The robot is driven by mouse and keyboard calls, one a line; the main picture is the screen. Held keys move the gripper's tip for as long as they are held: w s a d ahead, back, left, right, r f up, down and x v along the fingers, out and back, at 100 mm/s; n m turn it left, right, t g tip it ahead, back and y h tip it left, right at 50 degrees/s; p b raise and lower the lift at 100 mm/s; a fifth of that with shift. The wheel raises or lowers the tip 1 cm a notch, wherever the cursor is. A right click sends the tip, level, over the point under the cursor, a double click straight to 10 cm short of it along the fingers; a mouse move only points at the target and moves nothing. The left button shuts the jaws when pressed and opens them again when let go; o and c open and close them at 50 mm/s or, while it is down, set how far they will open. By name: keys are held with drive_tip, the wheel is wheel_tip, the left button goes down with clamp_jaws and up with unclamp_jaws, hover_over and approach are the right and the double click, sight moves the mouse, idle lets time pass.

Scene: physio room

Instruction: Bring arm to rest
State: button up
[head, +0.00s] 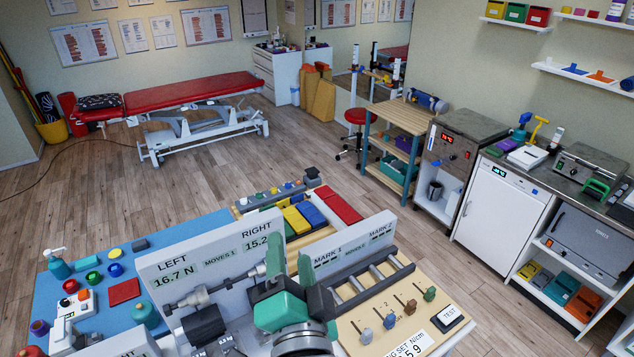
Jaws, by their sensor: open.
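My gripper (290,262) is at the lower middle of the head view, above the bench in front of me. It is teal and grey, with its two fingers apart and nothing seen between them. Behind it stands a grey panel (215,254) that reads LEFT 16.7 N and RIGHT 15.2. A second panel (352,240) with MARK 1 and MARK 2 stands to the right. My gripper and wrist hide parts of the panels and the bench between them. I cannot tell whether the gripper touches anything.
Right of my gripper are a rack of grey bars (375,283), several coloured pegs (389,321) and a TEST button (447,318). Red, blue and yellow blocks (312,215) lie behind the panels. A blue mat (62,290) with small items is at left. Open floor lies beyond.

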drive_tip(key=s+d+r+n+t+h+p, duration=0.1)
drive_tip(key=s+r+n+t, duration=0.2)
drive_tip(key=r, duration=1)
drive_tip(key=s+d+r+n+t+h+p, duration=0.1)
drive_tip(key=s+d+r+n+t, duration=0.1)
drive_tip(key=s+r+n, duration=0.4)
drive_tip(key=s+r+t, duration=0.1)
drive_tip(key=s+r, duration=0.3)
drive_tip(key=r, duration=0.3)
drive_tip(key=shift+s+h, duration=0.15)
drive_tip(key=shift+h, duration=0.15)
drive_tip(key=shift+d+f, duration=0.1)
